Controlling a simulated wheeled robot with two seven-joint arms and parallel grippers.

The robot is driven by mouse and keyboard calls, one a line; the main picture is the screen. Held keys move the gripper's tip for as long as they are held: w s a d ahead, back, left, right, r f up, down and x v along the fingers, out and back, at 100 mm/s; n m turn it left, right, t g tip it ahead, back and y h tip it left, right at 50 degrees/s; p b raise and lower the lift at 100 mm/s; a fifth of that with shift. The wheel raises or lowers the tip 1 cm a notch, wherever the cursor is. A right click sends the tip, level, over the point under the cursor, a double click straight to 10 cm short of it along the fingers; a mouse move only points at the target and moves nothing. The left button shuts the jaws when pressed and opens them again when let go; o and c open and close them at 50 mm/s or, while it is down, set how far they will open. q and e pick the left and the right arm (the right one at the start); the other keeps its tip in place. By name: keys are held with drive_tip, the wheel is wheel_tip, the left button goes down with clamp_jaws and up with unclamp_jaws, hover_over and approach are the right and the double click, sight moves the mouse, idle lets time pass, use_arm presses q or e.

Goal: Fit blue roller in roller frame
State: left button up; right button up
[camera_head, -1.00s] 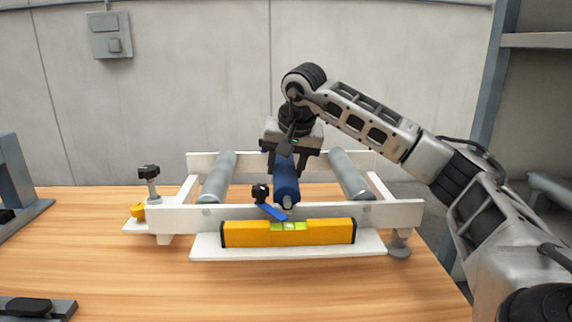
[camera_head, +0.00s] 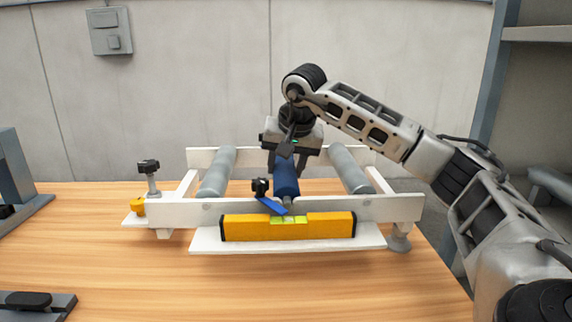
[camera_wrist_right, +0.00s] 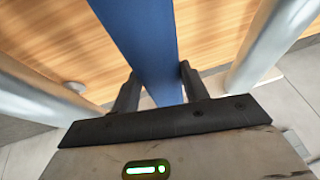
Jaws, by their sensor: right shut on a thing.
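The blue roller (camera_head: 286,180) is between the two grey rollers of the white roller frame (camera_head: 330,210), with its near end close behind the front rail. Whether its ends sit in the frame's slots cannot be told. My right gripper (camera_head: 290,155) is above the frame and shut on the blue roller. In the right wrist view the blue roller (camera_wrist_right: 140,45) runs between the fingers of my right gripper (camera_wrist_right: 158,85). My left gripper is not in view.
Grey rollers (camera_head: 219,172) and (camera_head: 348,170) lie on either side. A yellow spirit level (camera_head: 250,228) rests along the frame's front ledge. A black knob with a blue lever (camera_head: 272,207) is at the front rail. The table (camera_head: 230,285) is clear in front.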

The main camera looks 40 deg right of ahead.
drive_tip(key=shift+f, duration=0.1)
idle(0.3)
drive_tip(key=o, duration=1.5)
drive_tip(key=shift+f, duration=0.1)
drive_tip(key=p+v, duration=0.2)
drive_tip(key=v, duration=1.4)
drive_tip(key=shift+p, duration=0.3)
